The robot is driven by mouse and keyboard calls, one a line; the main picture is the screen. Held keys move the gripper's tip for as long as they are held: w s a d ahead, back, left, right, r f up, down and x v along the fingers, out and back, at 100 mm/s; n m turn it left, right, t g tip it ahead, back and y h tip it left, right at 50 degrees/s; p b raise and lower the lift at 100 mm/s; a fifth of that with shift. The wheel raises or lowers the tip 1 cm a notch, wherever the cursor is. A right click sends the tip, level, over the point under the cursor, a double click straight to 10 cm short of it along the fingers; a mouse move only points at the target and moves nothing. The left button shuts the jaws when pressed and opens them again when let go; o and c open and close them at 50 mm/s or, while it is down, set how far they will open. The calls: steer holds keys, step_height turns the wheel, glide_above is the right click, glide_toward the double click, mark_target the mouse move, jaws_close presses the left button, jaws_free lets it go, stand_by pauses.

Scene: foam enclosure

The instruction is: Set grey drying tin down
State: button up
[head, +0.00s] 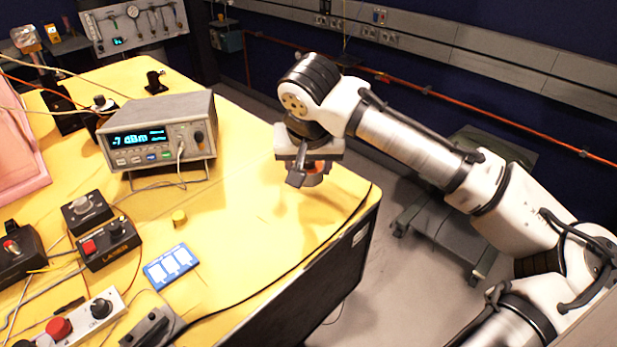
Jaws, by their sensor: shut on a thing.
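My gripper (306,177) is at the right part of the yellow table (240,230), near its right edge, and points down. It is shut on the grey drying tin (314,176), a small thing that shows grey and orange between and behind the fingers. Most of the tin is hidden by the gripper. I cannot tell whether the tin touches the table.
A power meter (160,135) stands left of my gripper. A small yellow cylinder (179,218), a blue card (171,267) and control boxes (108,244) lie further left. A black cable (300,262) runs along the right edge. The yellow surface around my gripper is clear.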

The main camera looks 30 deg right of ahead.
mark_target(309, 180)
steer(key=shift+f, duration=1.85)
steer(key=shift+f, duration=0.2)
steer(key=o, duration=1)
steer(key=shift+c, duration=0.2)
steer(key=shift+r, duration=0.1)
